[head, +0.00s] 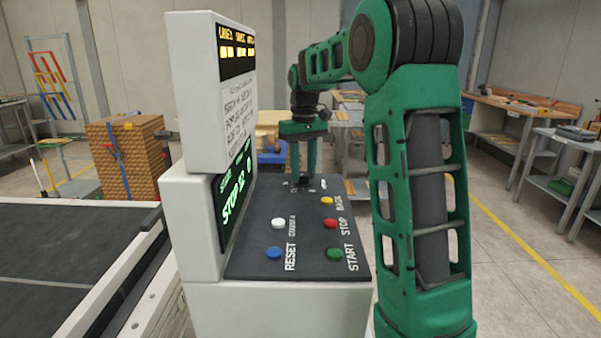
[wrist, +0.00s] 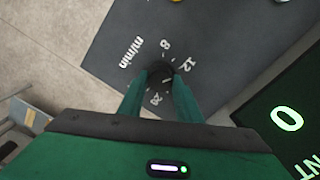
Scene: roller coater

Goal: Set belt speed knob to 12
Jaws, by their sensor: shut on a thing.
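The belt speed knob (wrist: 160,74) is a small dark knob on the dark sloped control panel (wrist: 115,58). Around it in the wrist view are white marks reading 8, 12 and what looks like 20, with "m/min" beside them. My gripper (wrist: 159,84) is shut on the knob, one green finger on each side. A small pale line shows at the knob, but which number it points to is hard to tell. In the head view my gripper (head: 303,178) reaches down to the panel's far end, and the knob is mostly hidden there.
Blue (head: 274,253), white (head: 278,223), green (head: 335,254), red (head: 330,223) and yellow (head: 327,200) buttons sit nearer on the panel. A dark belt (head: 60,255) lies at left.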

